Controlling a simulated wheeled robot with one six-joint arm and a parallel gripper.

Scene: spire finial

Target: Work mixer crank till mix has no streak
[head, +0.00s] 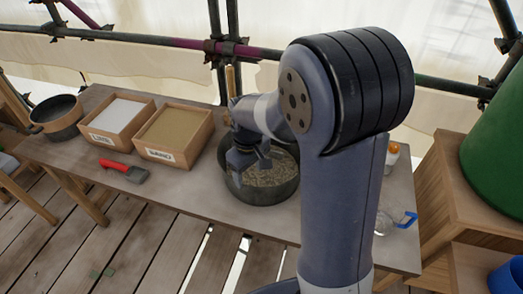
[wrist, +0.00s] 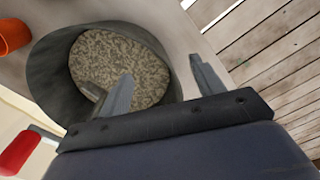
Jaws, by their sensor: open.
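A dark round tub (head: 264,192) on the bench holds a speckled grey-and-tan mix (head: 268,172). The mix (wrist: 125,62) looks mottled light and dark in the wrist view, inside the tub's grey wall (wrist: 50,75). My gripper (head: 248,160) is over the tub's left part, pointing down, open and with nothing seen in it. In the wrist view my gripper (wrist: 163,84) has one finger over the mix and the other past the tub's rim; I cannot tell if they touch it. An upright wooden handle (head: 230,80) shows behind my gripper. No crank is clearly seen; my arm hides part of the tub.
An orange-topped bottle (head: 392,150) is at right. Scaffold poles run behind.

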